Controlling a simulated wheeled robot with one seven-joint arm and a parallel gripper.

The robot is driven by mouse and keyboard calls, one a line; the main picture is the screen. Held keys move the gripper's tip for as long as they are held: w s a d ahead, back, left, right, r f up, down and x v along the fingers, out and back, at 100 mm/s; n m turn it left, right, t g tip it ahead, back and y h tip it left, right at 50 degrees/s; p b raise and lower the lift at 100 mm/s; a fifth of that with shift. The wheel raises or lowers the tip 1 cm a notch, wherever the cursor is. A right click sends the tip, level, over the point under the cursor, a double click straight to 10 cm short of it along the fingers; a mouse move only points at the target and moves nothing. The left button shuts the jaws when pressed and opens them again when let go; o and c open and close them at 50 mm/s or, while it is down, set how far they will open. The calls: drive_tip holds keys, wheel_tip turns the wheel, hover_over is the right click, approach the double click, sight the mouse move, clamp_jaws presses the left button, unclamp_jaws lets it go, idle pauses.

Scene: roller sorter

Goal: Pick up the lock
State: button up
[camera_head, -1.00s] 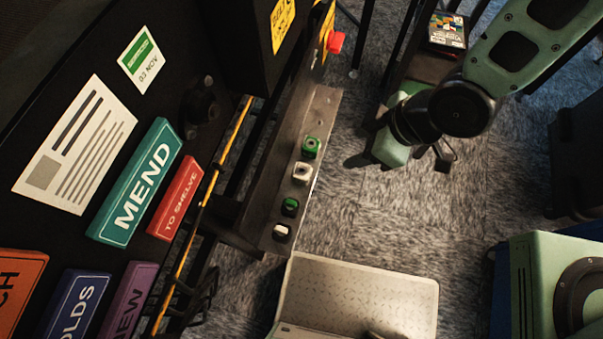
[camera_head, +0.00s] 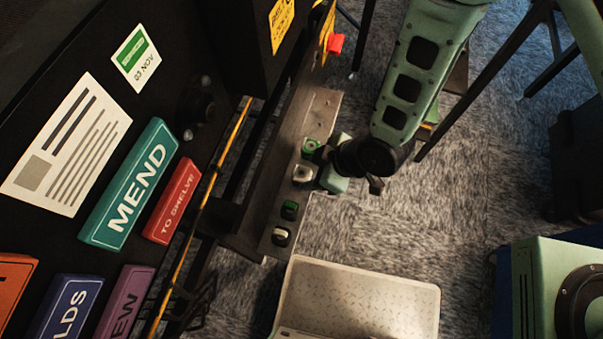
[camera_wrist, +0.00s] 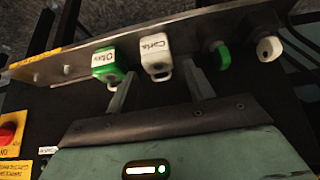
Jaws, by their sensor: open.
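Several small lock-like pieces, green and white by turns, sit along a grey metal rail (camera_head: 268,215). In the wrist view they run from a green one with a label (camera_wrist: 108,64), to a white one with a label (camera_wrist: 157,57), to a smaller green one (camera_wrist: 220,55) and a smaller white one (camera_wrist: 268,48). The labels are hard to read. My gripper (camera_wrist: 160,82) is open and empty. Its fingers point at the rail, and the labelled white lock lies ahead between them. In the head view, my wrist covers some of the rail's right edge.
A dark board with coloured signs, such as the teal MEND sign (camera_head: 130,185), stands at left. A red button (camera_head: 335,44) is at the rail's far end. A metal tray (camera_head: 360,295) is below the rail.

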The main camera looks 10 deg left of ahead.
drive_tip(key=shift+x, duration=2.65)
drive_tip(key=shift+w, duration=0.15)
drive_tip(key=c, duration=0.8)
drive_tip(key=shift+c, duration=0.2)
drive_tip(key=shift+r, duration=0.1)
wheel_tip(320, 180, up, 10)
wheel_tip(320, 180, up, 5)
drive_tip(key=p, duration=0.4)
hover_over(299, 175)
drive_tip(key=shift+d+f, duration=0.3)
